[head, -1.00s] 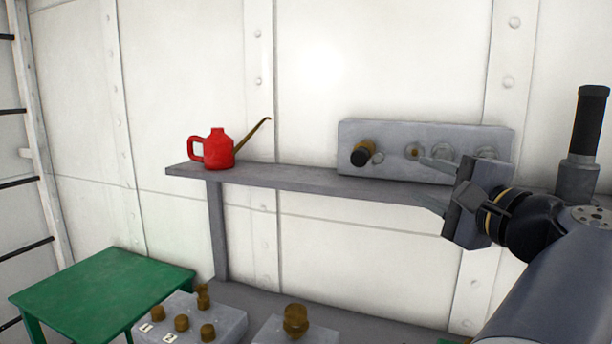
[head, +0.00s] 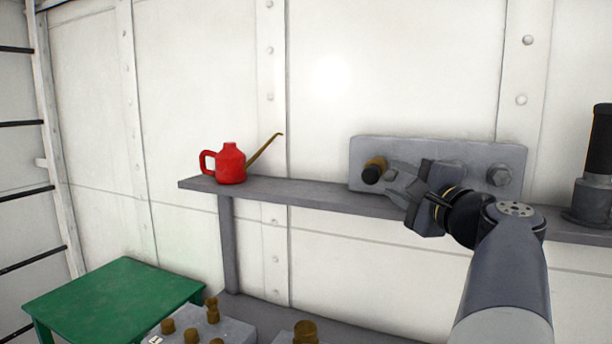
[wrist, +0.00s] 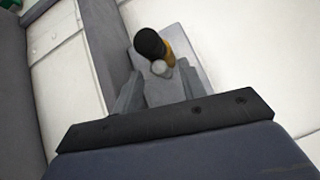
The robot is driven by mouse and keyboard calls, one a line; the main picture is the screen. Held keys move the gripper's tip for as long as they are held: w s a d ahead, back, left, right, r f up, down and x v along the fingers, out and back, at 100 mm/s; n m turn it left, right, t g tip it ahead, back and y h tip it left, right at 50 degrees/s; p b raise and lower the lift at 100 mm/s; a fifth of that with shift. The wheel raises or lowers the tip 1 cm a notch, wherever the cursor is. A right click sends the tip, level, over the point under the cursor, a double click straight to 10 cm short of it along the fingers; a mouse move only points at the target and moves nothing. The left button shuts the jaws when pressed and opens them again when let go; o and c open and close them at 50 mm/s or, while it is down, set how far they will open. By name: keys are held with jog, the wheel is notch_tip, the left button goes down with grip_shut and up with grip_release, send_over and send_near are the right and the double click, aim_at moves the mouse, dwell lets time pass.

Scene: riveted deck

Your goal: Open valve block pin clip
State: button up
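The valve block (head: 470,152) is a grey plate standing on the wall shelf. A brass fitting with a black end (head: 373,170) sticks out at its left; it also shows at the top of the wrist view (wrist: 150,44). A small pale round piece (wrist: 161,69) sits beside that fitting; it may be the pin clip, but its shape is too small to tell. My gripper (head: 389,179) is in front of the block, just right of the black end. In the wrist view its fingers (wrist: 159,74) are apart, with the pale piece seen between them and no contact visible. My gripper hides the block's middle.
The grey shelf (head: 290,190) runs below the block. A red oil can (head: 231,165) stands on it to the left, and a dark cylinder (head: 600,150) stands at the right. A green table (head: 115,300) and boxes with brass knobs (head: 235,325) are below.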

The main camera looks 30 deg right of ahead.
jog(key=shift+w, duration=0.3)
jog(key=shift+c, duration=0.2)
grip_shut()
